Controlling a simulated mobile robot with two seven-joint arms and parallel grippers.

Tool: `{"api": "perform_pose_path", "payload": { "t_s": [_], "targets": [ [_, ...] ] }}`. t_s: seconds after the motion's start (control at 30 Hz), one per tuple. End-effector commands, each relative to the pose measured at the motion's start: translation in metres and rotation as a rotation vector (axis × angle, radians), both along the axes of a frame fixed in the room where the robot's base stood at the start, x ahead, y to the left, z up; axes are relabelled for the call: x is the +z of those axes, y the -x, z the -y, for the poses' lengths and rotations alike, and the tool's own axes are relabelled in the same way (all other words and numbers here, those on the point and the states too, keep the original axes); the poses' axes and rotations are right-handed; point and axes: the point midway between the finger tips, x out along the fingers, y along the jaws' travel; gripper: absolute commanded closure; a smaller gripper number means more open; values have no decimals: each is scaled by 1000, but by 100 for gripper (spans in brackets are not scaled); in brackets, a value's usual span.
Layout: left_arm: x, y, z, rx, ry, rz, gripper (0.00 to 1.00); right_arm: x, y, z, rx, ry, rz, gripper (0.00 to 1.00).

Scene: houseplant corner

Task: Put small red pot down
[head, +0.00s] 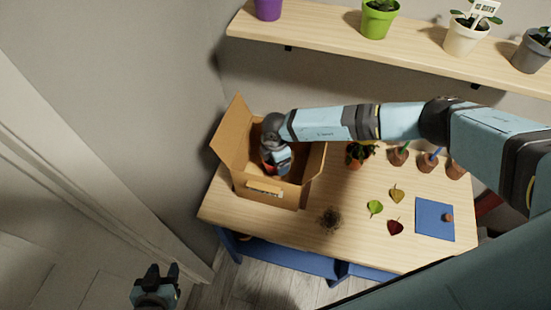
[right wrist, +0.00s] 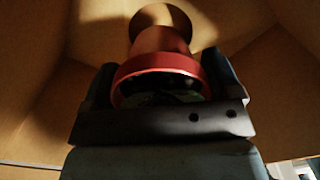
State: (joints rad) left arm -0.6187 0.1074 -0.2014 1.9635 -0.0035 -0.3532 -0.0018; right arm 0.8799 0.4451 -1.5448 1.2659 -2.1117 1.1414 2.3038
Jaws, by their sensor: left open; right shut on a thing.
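My right arm reaches in from the right in the head view, and its gripper (head: 277,162) points down inside the open cardboard box (head: 262,190). In the right wrist view, the right gripper (right wrist: 160,88) is shut on the small red pot (right wrist: 158,62). The pot's red rim and dark inside face the camera, and box walls surround it. I cannot tell whether the pot touches the box floor. A brownish rounded shape (right wrist: 160,22) shows just beyond it. My left gripper (head: 160,274) is open and empty, low at the left, away from the table.
The wooden table (head: 290,232) holds a potted plant (head: 357,153), small terracotta pots (head: 398,157), loose leaves (head: 375,207), a soil clump (head: 330,218) and a blue mat (head: 434,226). A shelf (head: 320,38) with several pots hangs above. Bare table lies in front of the box.

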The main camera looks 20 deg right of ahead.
Motion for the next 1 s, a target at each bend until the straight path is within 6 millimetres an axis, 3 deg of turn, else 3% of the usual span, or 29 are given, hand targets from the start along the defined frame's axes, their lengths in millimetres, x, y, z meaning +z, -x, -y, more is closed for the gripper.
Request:
{"api": "perform_pose_path", "payload": {
  "t_s": [0.43,0.47,0.5,0.77,0.87,1.0],
  "targets": [
    [-2,5,0,-22,-15,5,57,-11,0,0,0,0,0,45],
    [-2,6,-1,-23,-16,4,57,-11,1,0,0,0,-1,9],
    [-3,6,-2,-24,-18,3,57,-11,1,0,0,0,-1,0],
    [-3,7,-3,-25,-20,0,57,-8,0,0,0,0,0,0],
    [3,6,-3,-17,-14,-3,57,3,-1,0,0,0,1,0],
    [-5,1,1,1,0,-2,57,23,-1,0,2,-1,2,0]
  ]
}}
